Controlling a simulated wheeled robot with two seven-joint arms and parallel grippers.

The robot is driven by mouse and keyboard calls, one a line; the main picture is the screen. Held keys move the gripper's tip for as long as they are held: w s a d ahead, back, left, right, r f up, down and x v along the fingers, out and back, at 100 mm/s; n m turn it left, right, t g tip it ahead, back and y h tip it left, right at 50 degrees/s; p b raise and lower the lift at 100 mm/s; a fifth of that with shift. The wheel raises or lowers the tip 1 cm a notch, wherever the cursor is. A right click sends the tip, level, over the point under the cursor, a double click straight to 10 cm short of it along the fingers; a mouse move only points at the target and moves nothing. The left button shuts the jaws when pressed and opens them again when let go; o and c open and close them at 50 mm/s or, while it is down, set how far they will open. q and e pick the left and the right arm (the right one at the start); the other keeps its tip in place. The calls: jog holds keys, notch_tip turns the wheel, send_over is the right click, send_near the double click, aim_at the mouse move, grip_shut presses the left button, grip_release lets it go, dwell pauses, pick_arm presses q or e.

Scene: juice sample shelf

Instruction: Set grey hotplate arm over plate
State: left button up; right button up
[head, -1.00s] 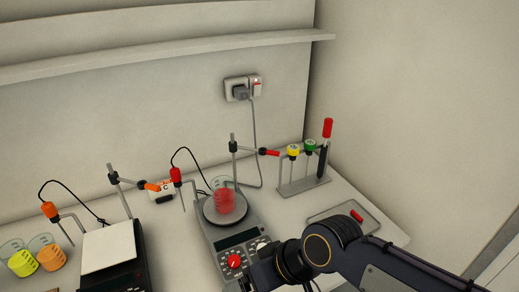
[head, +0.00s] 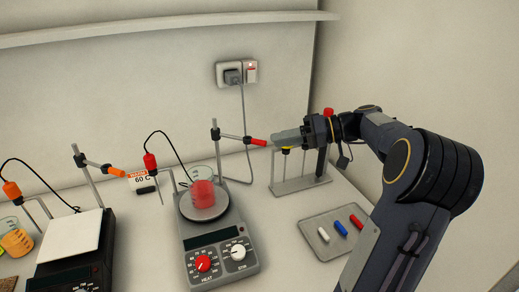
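The grey hotplate (head: 220,262) stands in the middle of the bench, with a red and a white knob on its front. Its round plate (head: 219,211) carries a beaker of red liquid (head: 202,193). A post behind the plate holds the grey hotplate arm (head: 233,136), which ends in a red tip (head: 258,142). The arm points right, away from over the plate. My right gripper (head: 275,139) is just right of the red tip, its fingers pointing left at it. I cannot tell whether they touch it or how far apart they are. My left gripper is out of view.
A sample rack (head: 302,184) stands below and behind my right gripper. A tray (head: 318,252) with small coloured sticks lies to the right. A black hotplate (head: 98,262) with an orange-tipped arm (head: 117,171) stands left. A red probe (head: 150,161) on a stand is beside the grey hotplate.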

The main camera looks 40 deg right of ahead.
aim_at(243, 139)
jog(key=p+x, duration=0.1)
jog(key=x, duration=0.6)
jog(key=shift+w+a, duration=0.2)
jog(key=shift+w, duration=0.15)
jog(key=shift+s, duration=0.1)
grip_shut()
jog(key=shift+f, duration=0.1)
